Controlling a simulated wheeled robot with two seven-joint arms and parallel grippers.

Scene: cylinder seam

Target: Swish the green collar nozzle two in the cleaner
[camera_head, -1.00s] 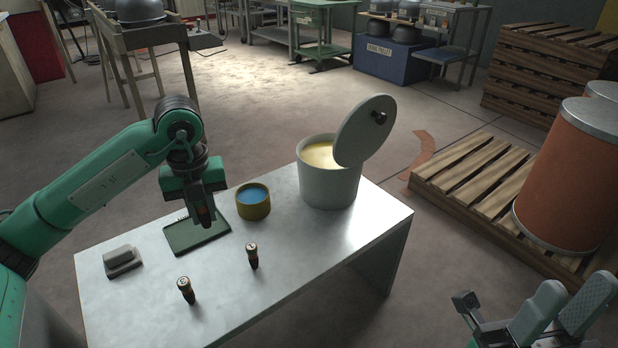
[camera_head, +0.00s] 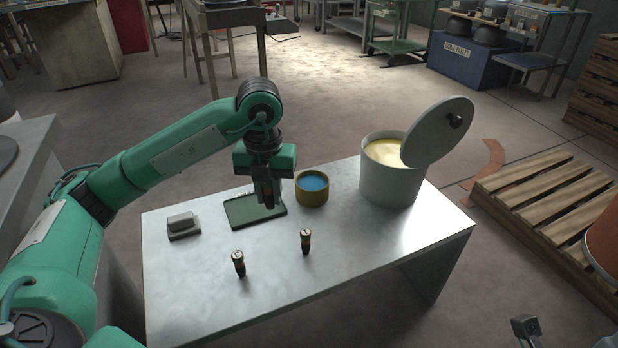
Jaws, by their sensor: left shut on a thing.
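My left gripper (camera_head: 268,197) points down over the dark green tray (camera_head: 243,213). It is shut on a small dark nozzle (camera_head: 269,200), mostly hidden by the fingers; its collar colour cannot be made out. The ochre pot (camera_head: 313,194) with blue liquid (camera_head: 314,182) stands just right of the gripper. Two similar dark nozzles stand upright on the table, one at front left (camera_head: 239,264) and one to its right (camera_head: 305,242); their collar colours are unclear. Only a small part of my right gripper (camera_head: 525,328) shows at the bottom right edge.
A large pale pot (camera_head: 388,185) of yellow liquid stands at the table's back right, its lid (camera_head: 436,133) tilted up at its right side. A grey block (camera_head: 183,226) lies at the left. The metal table (camera_head: 370,240) is clear at front right. A pallet (camera_head: 545,205) lies beyond.

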